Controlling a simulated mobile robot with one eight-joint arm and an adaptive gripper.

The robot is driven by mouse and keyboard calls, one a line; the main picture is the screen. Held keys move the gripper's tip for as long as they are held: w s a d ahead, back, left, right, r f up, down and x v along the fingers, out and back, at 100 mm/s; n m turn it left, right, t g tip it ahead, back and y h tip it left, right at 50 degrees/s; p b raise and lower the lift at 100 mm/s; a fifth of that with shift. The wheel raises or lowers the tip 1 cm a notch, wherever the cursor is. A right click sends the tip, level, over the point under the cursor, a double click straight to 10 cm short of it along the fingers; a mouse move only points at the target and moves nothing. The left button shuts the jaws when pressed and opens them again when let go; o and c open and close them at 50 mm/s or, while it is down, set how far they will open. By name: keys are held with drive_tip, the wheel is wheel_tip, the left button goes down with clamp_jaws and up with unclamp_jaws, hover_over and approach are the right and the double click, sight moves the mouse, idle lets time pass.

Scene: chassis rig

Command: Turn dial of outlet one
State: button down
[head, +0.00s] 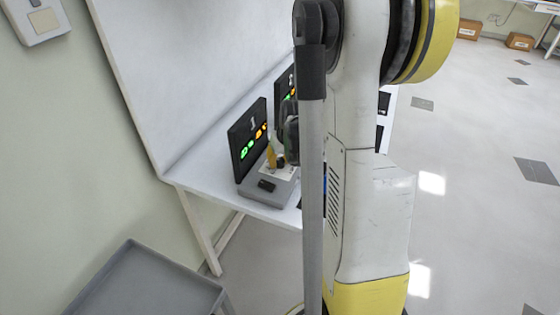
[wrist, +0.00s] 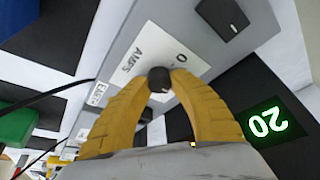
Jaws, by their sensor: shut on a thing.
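The dial (wrist: 158,75) is a small dark knob on a white plate (wrist: 150,48) marked "AMPS" and "0". My gripper (wrist: 161,88) has its two yellow fingers shut on the dial, one on each side. In the head view, my gripper (head: 272,158) reaches down to a grey outlet box (head: 262,195) on the white bench. A black display panel (head: 243,133) with green and orange digits stands behind the box. The wrist view shows a green "20" (wrist: 268,122) on a display. The dial is too small to make out in the head view.
A black switch (wrist: 222,17) sits on the grey box near the plate. A second display panel (head: 285,82) stands farther along the bench (head: 205,185), partly hidden by my arm. A grey tray (head: 145,280) stands at the front left. The floor at right is mostly clear.

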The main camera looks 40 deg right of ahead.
drive_tip(key=m+h, duration=0.1)
drive_tip(key=m, duration=0.2)
drive_tip(key=m+g, duration=0.1)
drive_tip(key=m, duration=0.2)
drive_tip(key=shift+g+h, duration=0.3)
drive_tip(key=shift+h, duration=0.1)
drive_tip(key=shift+m, duration=0.3)
drive_tip(key=c, duration=1.1)
unclamp_jaws()
drive_tip(key=shift+c, duration=0.2)
drive_tip(key=shift+r, duration=0.1)
drive_tip(key=v, duration=1.2)
drive_tip(key=shift+a, duration=0.1)
